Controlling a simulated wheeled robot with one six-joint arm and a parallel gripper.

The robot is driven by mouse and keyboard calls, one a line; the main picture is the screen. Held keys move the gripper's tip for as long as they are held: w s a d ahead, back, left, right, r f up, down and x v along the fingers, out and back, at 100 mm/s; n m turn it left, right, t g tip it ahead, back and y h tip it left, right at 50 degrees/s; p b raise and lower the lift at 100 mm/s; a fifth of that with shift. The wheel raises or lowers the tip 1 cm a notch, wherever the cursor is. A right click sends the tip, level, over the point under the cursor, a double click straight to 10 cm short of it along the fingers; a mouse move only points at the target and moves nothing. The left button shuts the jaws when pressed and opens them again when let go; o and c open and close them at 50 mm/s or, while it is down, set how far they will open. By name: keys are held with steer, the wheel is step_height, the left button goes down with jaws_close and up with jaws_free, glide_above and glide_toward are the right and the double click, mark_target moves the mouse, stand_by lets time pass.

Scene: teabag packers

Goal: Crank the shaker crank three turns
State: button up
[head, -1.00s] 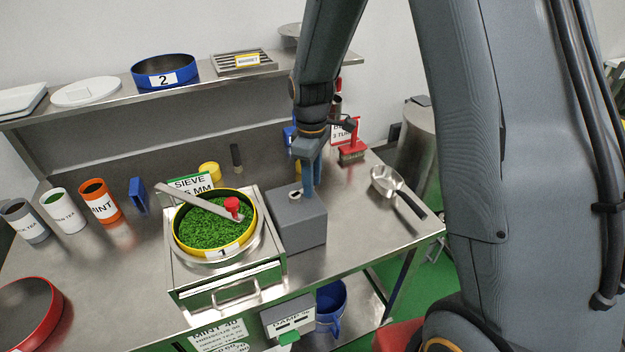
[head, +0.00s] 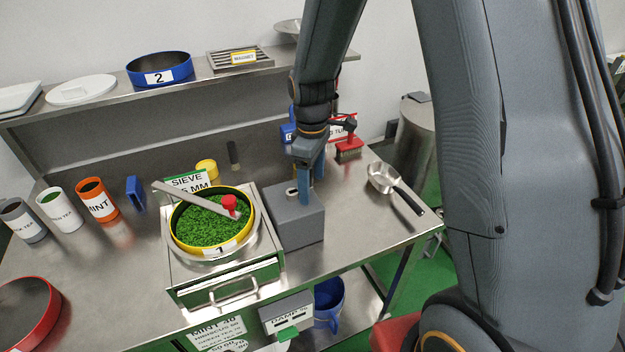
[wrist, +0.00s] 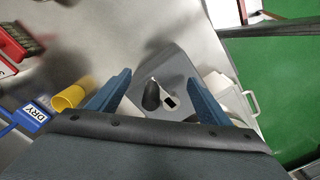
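The shaker stands on the bench: a yellow-rimmed sieve (head: 180,233) marked 1, full of green leaf, on a metal housing. A grey block (head: 298,232) stands at its right. The crank shows on the block's top in the wrist view: a dark upright knob (wrist: 151,95) beside a pale arm with a dark slot (wrist: 168,100). My gripper (head: 305,195) is over the block. In the wrist view its two blue fingers (wrist: 160,78) are wide apart, with the knob between them and clear of both. In the head view the fingers mostly hide the knob.
A metal bar (head: 185,198) with a red knob (head: 229,203) lies across the sieve. A scoop (head: 395,188) and a red brush (head: 348,150) lie to the right of the block. A yellow cup (wrist: 70,97) and a blue DRY holder (wrist: 30,113) show in the wrist view.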

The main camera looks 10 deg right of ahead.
steer(key=shift+o, duration=1.3)
steer(key=shift+d, duration=0.1)
steer(key=shift+w, duration=0.1)
steer(key=shift+w+a, duration=0.35)
steer(key=shift+w, duration=0.4)
steer(key=c, duration=1.7)
steer(key=shift+c, duration=0.2)
